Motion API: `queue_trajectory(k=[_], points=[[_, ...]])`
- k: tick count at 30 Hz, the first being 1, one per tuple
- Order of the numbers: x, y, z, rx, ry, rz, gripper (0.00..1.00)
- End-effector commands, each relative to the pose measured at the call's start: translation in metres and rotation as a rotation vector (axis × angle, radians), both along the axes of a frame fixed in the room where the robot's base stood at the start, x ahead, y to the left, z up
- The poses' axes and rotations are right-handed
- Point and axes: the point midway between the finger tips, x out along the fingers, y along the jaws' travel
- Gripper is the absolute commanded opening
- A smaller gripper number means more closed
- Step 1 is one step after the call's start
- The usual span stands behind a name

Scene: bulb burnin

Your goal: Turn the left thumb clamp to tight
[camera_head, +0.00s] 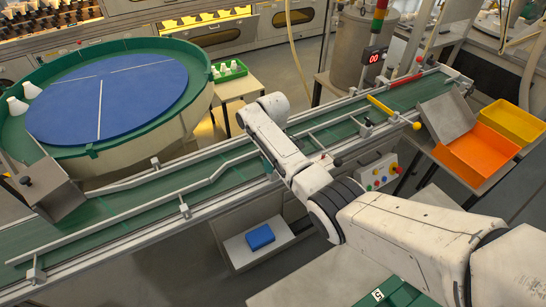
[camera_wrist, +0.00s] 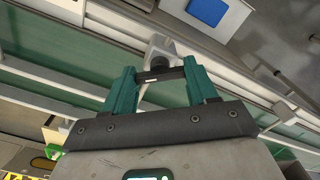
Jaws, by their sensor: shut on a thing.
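In the wrist view my gripper (camera_wrist: 162,73) has its two teal fingers on either side of a dark thumb bar (camera_wrist: 165,76) and is shut on it. The bar sits at a light grey clamp post (camera_wrist: 158,48) beside the conveyor rail. I take this to be the thumb clamp, but how tight it is cannot be told. In the head view my white arm reaches over the conveyor's near side, and its links hide the gripper and the held clamp. Other rail brackets (camera_head: 184,209) show further left.
The green conveyor (camera_head: 110,217) runs diagonally, with metal guide rails. A round table with a blue disc (camera_head: 110,95) stands behind it at left. A blue block (camera_head: 260,237) lies on a low shelf. Orange (camera_head: 478,152) and yellow (camera_head: 513,122) bins stand at right, near a yellow lever (camera_head: 383,107).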

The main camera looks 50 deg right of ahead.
Motion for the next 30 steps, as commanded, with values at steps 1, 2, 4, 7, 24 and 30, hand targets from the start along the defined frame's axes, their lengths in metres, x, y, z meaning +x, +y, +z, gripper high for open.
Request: queue_trajectory(k=[1, 2, 4, 7, 24, 30], points=[[0.0006, 0.0007, 0.002, 0.0, 0.0, -0.042, 0.27], [0.0006, 0.0005, 0.0019, 0.0, 0.0, -0.071, 0.27], [0.0006, 0.0009, 0.0017, 0.0, -0.001, -0.136, 0.27], [0.0007, 0.0006, 0.0018, 0.0, 0.0, -0.229, 0.27], [0.0007, 0.0004, 0.0007, -0.001, -0.001, -0.595, 0.27], [0.0007, 0.0001, 0.0007, -0.001, -0.001, -0.636, 0.27]])
